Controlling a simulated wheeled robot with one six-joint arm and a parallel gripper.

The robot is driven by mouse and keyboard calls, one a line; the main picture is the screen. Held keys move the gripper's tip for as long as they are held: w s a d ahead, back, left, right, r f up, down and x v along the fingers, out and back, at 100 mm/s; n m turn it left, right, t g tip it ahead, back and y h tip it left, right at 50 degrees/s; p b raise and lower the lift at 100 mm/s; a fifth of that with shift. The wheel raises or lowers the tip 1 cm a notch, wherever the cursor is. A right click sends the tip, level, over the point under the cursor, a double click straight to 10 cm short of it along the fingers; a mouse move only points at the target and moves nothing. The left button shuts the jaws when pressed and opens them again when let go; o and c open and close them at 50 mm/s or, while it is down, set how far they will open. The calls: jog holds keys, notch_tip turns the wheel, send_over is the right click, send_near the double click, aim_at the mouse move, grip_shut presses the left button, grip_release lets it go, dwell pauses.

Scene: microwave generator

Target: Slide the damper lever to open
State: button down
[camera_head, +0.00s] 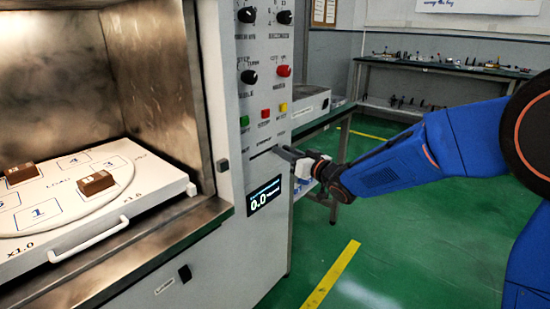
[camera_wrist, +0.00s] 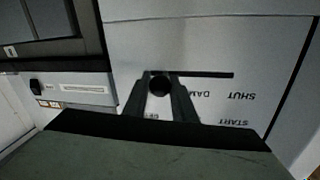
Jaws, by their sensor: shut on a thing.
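The damper lever shows in the wrist view as a round black knob (camera_wrist: 159,85) between the two fingers of my gripper (camera_wrist: 160,82). My gripper is shut on it. A thin dark slot (camera_wrist: 210,75) runs from the knob to the right, and the knob sits near the slot's left end. The upside-down word SHUT (camera_wrist: 242,96) is by the slot's right end. A label below the knob is mostly hidden by my fingers. In the head view my gripper (camera_head: 284,153) is at the control panel (camera_head: 235,160), by the slot; the lever is hidden there.
Above the slot are green (camera_head: 244,121), red (camera_head: 265,113) and yellow (camera_head: 283,107) buttons and several knobs. A display (camera_head: 264,196) reads 0.0 below. The open chamber at left holds a white tray (camera_head: 90,222) with two brown blocks. Green floor at right is clear.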

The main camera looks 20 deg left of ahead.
jog(key=shift+w+d, duration=0.25)
jog(key=shift+w, duration=0.3)
jog(key=c, duration=1.5)
grip_release()
jog(key=shift+w, duration=0.1)
jog(key=shift+o, duration=0.2)
jog(key=v, duration=1.7)
jog(key=shift+d, duration=0.25)
